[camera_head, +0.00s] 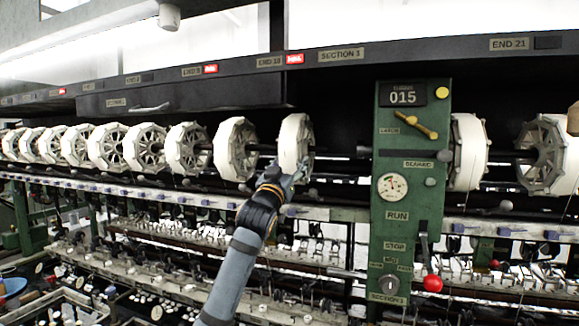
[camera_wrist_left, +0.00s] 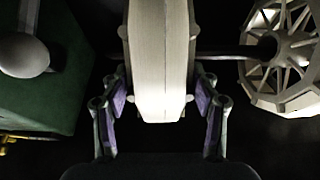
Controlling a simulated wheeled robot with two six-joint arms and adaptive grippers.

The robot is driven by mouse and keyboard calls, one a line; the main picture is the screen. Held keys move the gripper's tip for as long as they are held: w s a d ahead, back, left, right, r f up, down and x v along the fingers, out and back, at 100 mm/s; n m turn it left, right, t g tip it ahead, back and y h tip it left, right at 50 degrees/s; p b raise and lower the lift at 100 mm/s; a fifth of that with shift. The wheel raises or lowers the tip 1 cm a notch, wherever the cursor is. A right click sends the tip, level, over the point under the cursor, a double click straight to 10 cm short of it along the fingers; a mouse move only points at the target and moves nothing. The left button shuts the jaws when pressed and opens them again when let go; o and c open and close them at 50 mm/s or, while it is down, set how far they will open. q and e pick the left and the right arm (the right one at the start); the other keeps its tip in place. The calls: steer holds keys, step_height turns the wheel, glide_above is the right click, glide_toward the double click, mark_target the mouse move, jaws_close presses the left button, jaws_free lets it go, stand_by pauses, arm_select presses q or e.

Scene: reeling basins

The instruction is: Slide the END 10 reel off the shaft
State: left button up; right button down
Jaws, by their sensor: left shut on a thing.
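The END 10 reel (camera_head: 293,143) is a white many-sided reel under the END 10 label (camera_head: 270,62), the nearest reel left of the green control panel. My left gripper (camera_head: 287,174) reaches up to its lower rim. In the left wrist view the reel's pale rim (camera_wrist_left: 162,60) stands between the two fingers of my left gripper (camera_wrist_left: 160,108), and their purple pads are shut on it. The dark shaft (camera_wrist_left: 222,57) runs sideways from the reel toward the neighbouring reel. In the head view the shaft (camera_head: 345,153) runs from the reel toward the panel. My right gripper is not in view.
The green control panel (camera_head: 398,240) stands right of the reel, with a brass lever (camera_head: 410,125) and a red knob (camera_head: 432,284). A neighbouring reel (camera_head: 232,150) is close on the left, with several more beyond. A rail (camera_head: 330,213) runs below the reels.

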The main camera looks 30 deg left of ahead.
arm_select(q)
steer(key=shift+r, duration=0.25)
steer(key=shift+d, duration=0.1)
steer(key=shift+w+d, duration=0.1)
steer(key=shift+d, duration=0.25)
steer(key=w+d+p, duration=0.1)
steer(key=w+d, duration=0.1)
steer(key=d, duration=1)
steer(key=shift+w, duration=0.35)
